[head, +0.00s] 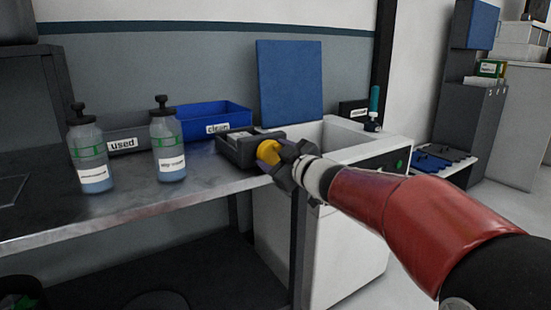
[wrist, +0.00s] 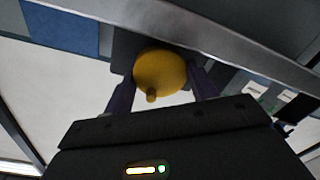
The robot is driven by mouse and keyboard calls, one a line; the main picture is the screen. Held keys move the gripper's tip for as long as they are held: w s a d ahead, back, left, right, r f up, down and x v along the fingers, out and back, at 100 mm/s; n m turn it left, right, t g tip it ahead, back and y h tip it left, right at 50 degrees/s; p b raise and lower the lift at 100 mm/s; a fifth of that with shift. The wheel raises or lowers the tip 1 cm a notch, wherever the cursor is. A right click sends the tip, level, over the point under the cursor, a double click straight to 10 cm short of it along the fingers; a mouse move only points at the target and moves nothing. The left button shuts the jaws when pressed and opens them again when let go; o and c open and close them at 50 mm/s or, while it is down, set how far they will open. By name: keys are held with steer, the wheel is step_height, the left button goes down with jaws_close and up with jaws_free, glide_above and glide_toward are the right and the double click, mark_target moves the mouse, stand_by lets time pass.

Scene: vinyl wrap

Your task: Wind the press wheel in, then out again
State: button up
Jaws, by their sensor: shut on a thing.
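The yellow press wheel (head: 267,151) is on the front of a dark grey press (head: 238,150) at the right end of the steel bench. In the wrist view the wheel (wrist: 160,72) shows as a round yellow disc with a small knob low on its face. My gripper (head: 272,161) reaches in from the right and is shut on the wheel. In the wrist view its two dark fingers stand on either side of the wheel.
A blue bin labelled clean (head: 240,113) and a grey bin labelled used (head: 128,143) stand behind. A white cabinet (head: 340,250) is right of the bench. The bench front is clear.

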steer(key=shift+n, duration=0.8)
steer(key=o, duration=1)
